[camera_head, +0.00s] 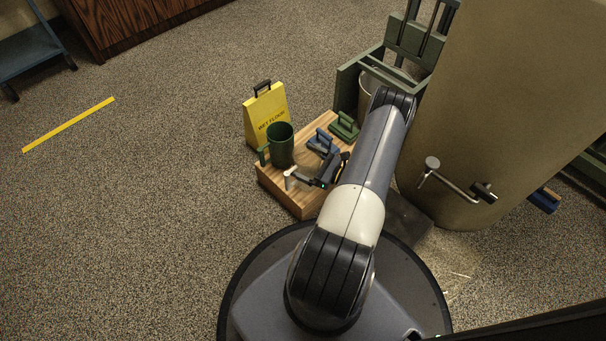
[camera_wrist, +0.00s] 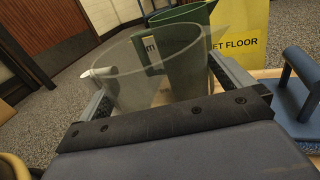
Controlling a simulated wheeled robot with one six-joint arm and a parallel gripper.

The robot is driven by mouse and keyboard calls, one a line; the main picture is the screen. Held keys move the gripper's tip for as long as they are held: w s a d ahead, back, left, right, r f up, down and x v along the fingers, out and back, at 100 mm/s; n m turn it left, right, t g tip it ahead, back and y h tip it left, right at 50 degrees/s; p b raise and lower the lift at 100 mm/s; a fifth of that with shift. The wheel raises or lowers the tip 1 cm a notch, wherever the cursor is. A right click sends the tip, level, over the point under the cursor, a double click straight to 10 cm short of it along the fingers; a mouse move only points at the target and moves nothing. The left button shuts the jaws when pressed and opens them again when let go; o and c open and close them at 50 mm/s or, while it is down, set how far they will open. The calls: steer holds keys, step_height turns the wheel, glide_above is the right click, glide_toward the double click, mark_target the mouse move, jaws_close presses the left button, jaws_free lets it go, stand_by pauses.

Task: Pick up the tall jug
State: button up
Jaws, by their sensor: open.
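A dark green jug (camera_head: 281,146) with a side handle stands upright on a low wooden platform (camera_head: 287,196). It also shows in the wrist view (camera_wrist: 190,72), behind a clear see-through jug (camera_wrist: 130,75) with a pale handle (camera_wrist: 98,72). I cannot tell for certain which of these the task calls the tall jug. My gripper (camera_head: 308,178) is low over the platform, with its fingers open. In the wrist view my gripper (camera_wrist: 162,90) has one finger on each side of the clear jug; contact is unclear. The clear jug's lower part is hidden by the gripper.
A yellow wet-floor sign (camera_head: 266,112) stands behind the green jug. A blue handled block (camera_head: 322,144) and a green handled block (camera_head: 344,127) lie on the platform nearby. A large beige drum (camera_head: 510,100) stands right. Open floor lies left.

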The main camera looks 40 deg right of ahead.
steer(key=shift+w+a, duration=0.1)
steer(key=shift+w, duration=0.1)
steer(key=shift+c, duration=0.4)
steer(key=c, duration=0.9)
